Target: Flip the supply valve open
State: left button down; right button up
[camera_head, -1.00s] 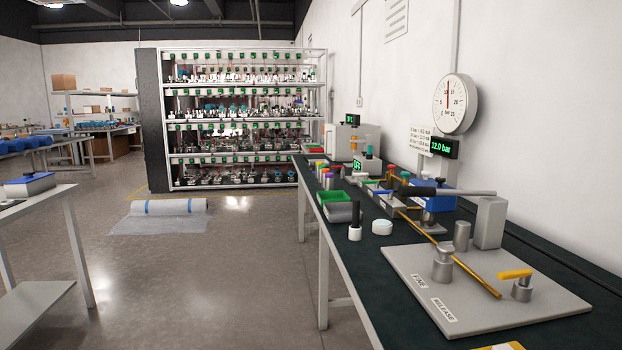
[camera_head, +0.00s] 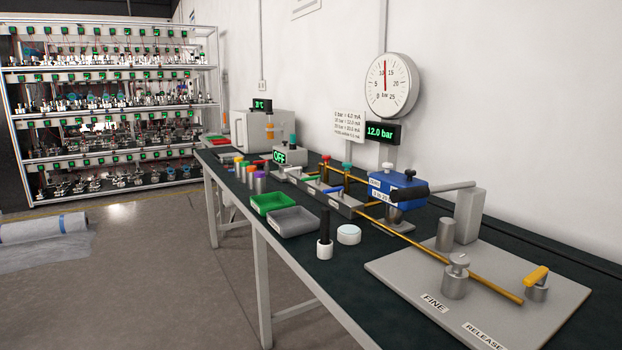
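Neither of my grippers is in view. A grey valve manifold (camera_head: 345,205) lies on the bench, joined to a brass-coloured pipe (camera_head: 450,257). A blue lever (camera_head: 333,191) lies on the manifold. A red knob (camera_head: 326,158) and a green knob (camera_head: 347,166) stand behind it. A yellow lever (camera_head: 537,276) sits on a post on the grey pump plate (camera_head: 400,268), near the RELEASE label (camera_head: 482,335). No label naming the supply valve is readable, so I cannot tell which handle it is.
The bench (camera_head: 285,247) runs along the right wall. A pump handle (camera_head: 432,190), a blue transmitter (camera_head: 392,187), a green tray (camera_head: 272,203) and a grey tray (camera_head: 292,221) crowd it. The gauge (camera_head: 391,85) is on the wall; the display (camera_head: 380,133) reads 12.0 bar.

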aim_at(317, 178)
jog(key=i+j, duration=0.4)
jog(key=j, duration=0.15)
jog(key=i+j, duration=0.4)
jog(key=j, duration=0.2)
jog(key=i+j, duration=0.85)
jog(key=j, duration=0.3)
